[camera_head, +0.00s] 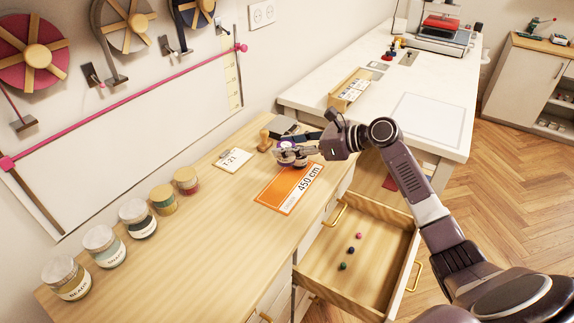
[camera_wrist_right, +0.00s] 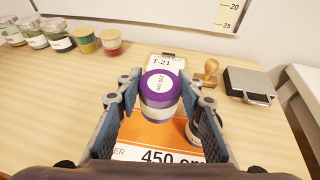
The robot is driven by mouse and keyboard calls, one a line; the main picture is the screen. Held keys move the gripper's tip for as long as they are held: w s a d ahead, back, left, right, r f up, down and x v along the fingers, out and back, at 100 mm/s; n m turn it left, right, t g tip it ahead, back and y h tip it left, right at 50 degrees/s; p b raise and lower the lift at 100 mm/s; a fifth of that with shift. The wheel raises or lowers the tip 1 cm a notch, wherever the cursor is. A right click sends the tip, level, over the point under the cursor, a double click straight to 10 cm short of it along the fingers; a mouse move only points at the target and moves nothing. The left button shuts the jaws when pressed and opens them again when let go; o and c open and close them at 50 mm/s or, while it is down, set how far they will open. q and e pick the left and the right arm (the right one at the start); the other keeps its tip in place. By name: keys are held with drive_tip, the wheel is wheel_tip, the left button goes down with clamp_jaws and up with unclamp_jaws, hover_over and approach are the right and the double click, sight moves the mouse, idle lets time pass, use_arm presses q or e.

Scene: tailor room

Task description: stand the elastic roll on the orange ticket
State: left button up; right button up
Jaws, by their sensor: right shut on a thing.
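My right gripper (camera_head: 290,153) is shut on the elastic roll, a short roll with a purple top and white side (camera_wrist_right: 160,90). In the wrist view the roll is upright between the fingertips (camera_wrist_right: 160,98). In the head view only a bit of purple (camera_head: 284,146) shows among the fingers. The orange ticket (camera_head: 280,190), marked 450 cm, lies flat on the wooden counter. The roll is at the ticket's far end; whether it touches cannot be told. The ticket also shows below the roll in the wrist view (camera_wrist_right: 140,133). My left gripper is not in view.
A small dark-and-white round thing (camera_wrist_right: 194,130) is partly hidden by the right finger. A T-21 clipboard (camera_head: 231,159), a wooden stamp (camera_head: 264,141) and a grey-topped box (camera_wrist_right: 249,84) are nearby. Several jars (camera_head: 139,217) line the wall. An open drawer (camera_head: 330,265) juts out.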

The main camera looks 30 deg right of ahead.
drive_tip(key=shift+f, duration=3.4)
drive_tip(key=shift+f, duration=0.1)
drive_tip(key=o, duration=0.8)
drive_tip(key=b+v, duration=0.1)
drive_tip(key=v, duration=1.1)
drive_tip(key=shift+s, duration=0.1)
